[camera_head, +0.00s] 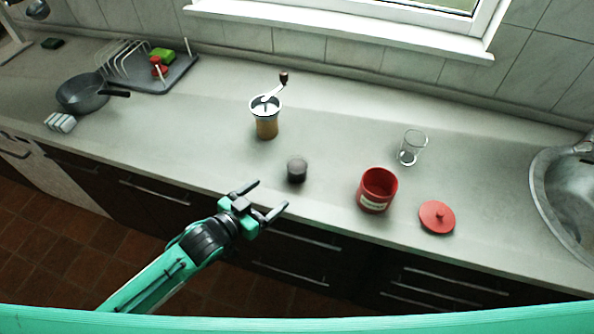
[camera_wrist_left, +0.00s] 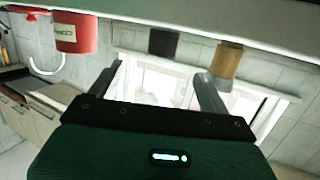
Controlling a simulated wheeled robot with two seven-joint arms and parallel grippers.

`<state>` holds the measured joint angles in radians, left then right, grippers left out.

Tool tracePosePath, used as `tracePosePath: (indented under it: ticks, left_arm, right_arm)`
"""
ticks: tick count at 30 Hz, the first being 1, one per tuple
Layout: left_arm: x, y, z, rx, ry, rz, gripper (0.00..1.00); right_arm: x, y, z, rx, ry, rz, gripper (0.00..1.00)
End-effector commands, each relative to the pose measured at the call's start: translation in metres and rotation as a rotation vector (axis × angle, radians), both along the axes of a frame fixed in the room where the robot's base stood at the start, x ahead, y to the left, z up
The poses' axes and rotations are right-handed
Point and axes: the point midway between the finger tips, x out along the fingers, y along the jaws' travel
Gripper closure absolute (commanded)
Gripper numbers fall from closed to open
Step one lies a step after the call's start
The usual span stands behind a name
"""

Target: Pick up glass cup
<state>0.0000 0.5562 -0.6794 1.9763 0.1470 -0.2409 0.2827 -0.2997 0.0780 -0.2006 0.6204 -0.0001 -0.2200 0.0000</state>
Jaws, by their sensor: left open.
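The clear glass cup (camera_head: 412,147) stands upright on the counter in the head view, behind and right of the red pot. I cannot make it out in the left wrist view. My left gripper (camera_head: 270,195) is open and empty at the counter's front edge, well left of the glass cup and nearer the front. Its two spread fingers also show in the left wrist view (camera_wrist_left: 160,80), with nothing between them. My right gripper is not in view.
A small dark cup (camera_head: 297,170) stands just beyond my left fingertips. A coffee grinder (camera_head: 267,120) is behind it. The red pot (camera_head: 377,190) and its red lid (camera_head: 437,217) sit front right. A sink (camera_head: 543,190) is far right. The counter's middle left is clear.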

Motion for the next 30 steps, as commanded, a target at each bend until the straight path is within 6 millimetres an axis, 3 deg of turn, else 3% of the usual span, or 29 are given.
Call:
tracePosePath:
  ticks: [12, 20, 30]
  left_arm:
    - [0.054, -0.045, -0.012, -0.001, -0.003, 0.001, 0.20]
    - [0.066, -0.055, -0.017, -0.001, -0.002, 0.000, 0.20]
    - [0.096, -0.075, -0.030, -0.001, -0.001, 0.000, 0.20]
  right_arm:
    - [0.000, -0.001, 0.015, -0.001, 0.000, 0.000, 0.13]
    - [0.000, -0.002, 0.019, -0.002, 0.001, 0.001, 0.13]
    - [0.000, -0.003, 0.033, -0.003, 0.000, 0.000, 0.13]
